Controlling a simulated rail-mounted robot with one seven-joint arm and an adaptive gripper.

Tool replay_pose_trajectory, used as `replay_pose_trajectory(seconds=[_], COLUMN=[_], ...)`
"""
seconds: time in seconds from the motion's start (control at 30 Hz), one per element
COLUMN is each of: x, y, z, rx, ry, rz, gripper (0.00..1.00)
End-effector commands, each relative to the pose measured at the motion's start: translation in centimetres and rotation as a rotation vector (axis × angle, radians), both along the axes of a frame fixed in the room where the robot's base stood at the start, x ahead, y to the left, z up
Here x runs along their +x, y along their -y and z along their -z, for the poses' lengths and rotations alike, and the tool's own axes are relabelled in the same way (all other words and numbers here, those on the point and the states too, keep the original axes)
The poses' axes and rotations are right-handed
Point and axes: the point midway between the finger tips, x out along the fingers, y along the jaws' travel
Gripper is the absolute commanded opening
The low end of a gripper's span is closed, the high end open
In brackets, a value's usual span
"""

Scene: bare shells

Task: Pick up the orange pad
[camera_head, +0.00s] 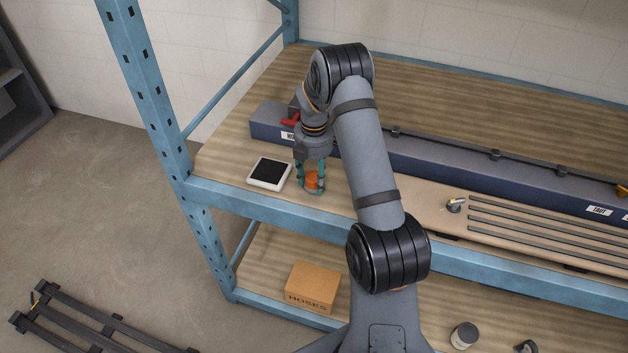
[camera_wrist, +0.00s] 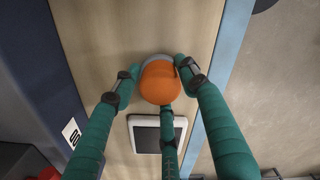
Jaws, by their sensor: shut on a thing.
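The orange pad (camera_head: 312,180) is a small rounded orange piece with a grey base under it, near the front edge of the upper shelf. In the wrist view the orange pad (camera_wrist: 159,82) sits between the green fingers. My gripper (camera_head: 311,178) points down and is shut on the pad; it also shows in the wrist view (camera_wrist: 160,85). The grey base is partly hidden under the pad. I cannot tell whether the pad is clear of the shelf.
A white-framed tablet with a black face (camera_head: 269,174) lies just left of my gripper. A long dark blue box (camera_head: 430,164) runs behind. A small knob-like item (camera_head: 456,205) and dark rods (camera_head: 540,225) lie to the right. A cardboard box (camera_head: 312,287) stands on the lower shelf.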

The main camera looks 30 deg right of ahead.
Motion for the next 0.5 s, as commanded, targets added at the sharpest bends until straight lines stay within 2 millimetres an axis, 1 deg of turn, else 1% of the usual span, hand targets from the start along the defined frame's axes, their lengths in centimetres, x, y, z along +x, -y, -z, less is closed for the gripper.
replay_pose_trajectory(seconds=[0.13,0.23,0.5], x=[0.1,0.2,-2.9], y=[0.1,0.0,5.4], z=[-1.4,-3.2,-6.9], rx=[-0.002,-0.002,-0.002], ry=[0.006,0.009,0.006], rz=[-0.001,0.001,0.006], gripper=[0.16,0.16,0.16])
